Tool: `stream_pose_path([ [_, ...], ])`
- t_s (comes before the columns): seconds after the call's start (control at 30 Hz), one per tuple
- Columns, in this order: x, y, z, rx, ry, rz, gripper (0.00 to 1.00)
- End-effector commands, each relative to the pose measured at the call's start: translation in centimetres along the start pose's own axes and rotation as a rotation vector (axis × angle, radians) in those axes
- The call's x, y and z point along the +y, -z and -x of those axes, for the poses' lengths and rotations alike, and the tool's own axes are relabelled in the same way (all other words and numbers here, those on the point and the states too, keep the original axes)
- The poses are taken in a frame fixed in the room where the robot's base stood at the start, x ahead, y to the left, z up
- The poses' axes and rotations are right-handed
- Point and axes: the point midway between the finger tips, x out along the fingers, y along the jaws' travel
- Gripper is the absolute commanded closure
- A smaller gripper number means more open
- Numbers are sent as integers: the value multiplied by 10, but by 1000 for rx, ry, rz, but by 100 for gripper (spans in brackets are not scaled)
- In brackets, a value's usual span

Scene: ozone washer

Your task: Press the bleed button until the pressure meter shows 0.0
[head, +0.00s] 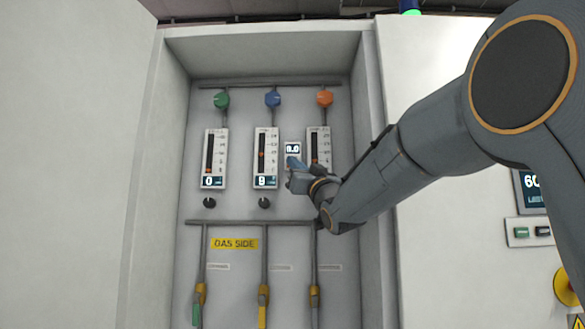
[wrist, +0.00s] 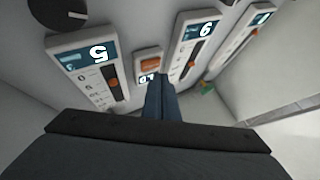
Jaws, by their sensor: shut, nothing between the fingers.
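The small pressure meter (head: 293,149) is on the panel inside the open cabinet. Its display looks like 0.0 or 8.0 and is too small to read surely. In the wrist view the meter (wrist: 148,54) carries an orange button (wrist: 150,68), and its display is partly covered by my fingers. My gripper (head: 292,163) is shut and empty, just below the display in the head view, where it hides the button. In the wrist view its fingertips (wrist: 158,78) are at the button's edge; I cannot tell whether they touch it.
Tall flow meters stand on both sides, the left one (head: 214,158), the middle one (head: 265,157) and the right one (head: 319,146), close to my gripper. Black knobs (head: 209,203) and pipes (head: 250,222) lie below. An open door (head: 85,160) bounds the left.

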Motion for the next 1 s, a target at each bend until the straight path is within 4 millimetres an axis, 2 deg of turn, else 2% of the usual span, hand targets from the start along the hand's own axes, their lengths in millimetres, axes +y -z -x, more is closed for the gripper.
stream_pose_path([
  [0.3, -2, 2, 1, 1, 0, 0, 100],
  [0.8, -23, 23, 31, 1, 1, -1, 100],
  [1.0, -26, 26, 35, 1, 0, -1, 100],
])
